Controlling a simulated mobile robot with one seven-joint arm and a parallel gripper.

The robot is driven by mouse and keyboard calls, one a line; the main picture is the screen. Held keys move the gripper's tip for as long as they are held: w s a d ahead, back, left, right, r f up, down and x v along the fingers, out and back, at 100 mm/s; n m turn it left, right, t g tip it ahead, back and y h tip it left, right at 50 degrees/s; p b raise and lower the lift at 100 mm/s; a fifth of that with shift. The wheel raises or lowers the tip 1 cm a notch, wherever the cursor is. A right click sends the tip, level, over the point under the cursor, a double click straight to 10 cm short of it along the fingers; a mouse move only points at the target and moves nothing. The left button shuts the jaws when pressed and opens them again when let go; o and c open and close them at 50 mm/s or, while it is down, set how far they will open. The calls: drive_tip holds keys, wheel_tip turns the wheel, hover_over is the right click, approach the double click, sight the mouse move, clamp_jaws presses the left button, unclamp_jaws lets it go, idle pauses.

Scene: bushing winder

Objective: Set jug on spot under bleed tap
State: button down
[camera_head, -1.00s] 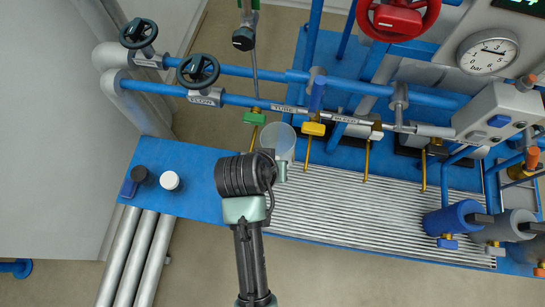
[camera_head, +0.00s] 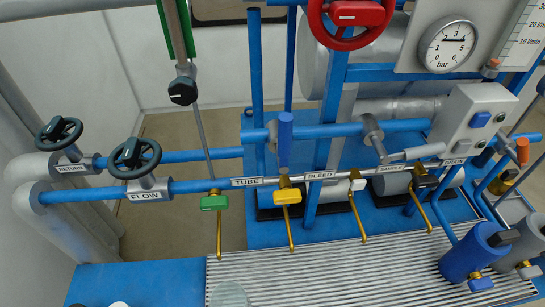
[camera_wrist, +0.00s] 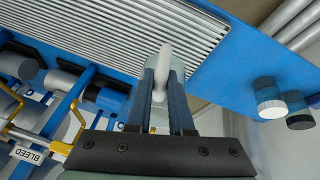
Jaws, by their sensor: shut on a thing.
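My gripper (camera_wrist: 166,80) is shut on the jug, with its two dark fingers around the pale handle (camera_wrist: 163,62) in the wrist view. The translucent grey jug (camera_head: 228,294) shows only partly at the bottom edge of the head view, over the left end of the ribbed tray (camera_head: 350,265). My gripper is outside the head view. The BLEED label (camera_head: 320,175) sits on the pipe between a yellow-handled tap (camera_head: 287,196) and a white-handled tap (camera_head: 357,184). Both have brass spouts pointing down over the tray. No marked spot can be made out.
A green-handled tap (camera_head: 214,202) and a black-handled tap (camera_head: 427,181) flank these two. A blue cylinder (camera_head: 472,252) stands on the right of the tray.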

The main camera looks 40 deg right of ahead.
drive_tip(key=s+d+f+m, duration=0.3)
drive_tip(key=s+f, duration=0.3)
drive_tip(key=s, duration=0.3)
drive_tip(key=shift+g+h, duration=0.3)
drive_tip(key=shift+g, duration=0.1)
drive_tip(key=shift+w+d+f+p, duration=0.25)
drive_tip(key=shift+w+d+f, duration=0.35)
drive_tip(key=shift+w+d, duration=1.5)
drive_tip(key=shift+w+d+f+p, duration=0.2)
drive_tip(key=shift+w+d+f, duration=0.35)
drive_tip(key=shift+w+d, duration=1.55)
drive_tip(key=shift+w+d+f+p, duration=0.25)
drive_tip(key=shift+w+d+f, duration=0.6)
drive_tip(key=shift+d, duration=2.15)
drive_tip(key=c, duration=0.8)
unclamp_jaws()
drive_tip(key=shift+w+r, duration=0.2)
drive_tip(key=shift+r, duration=0.05)
drive_tip(key=p+v, duration=0.2)
drive_tip(key=v, duration=1)
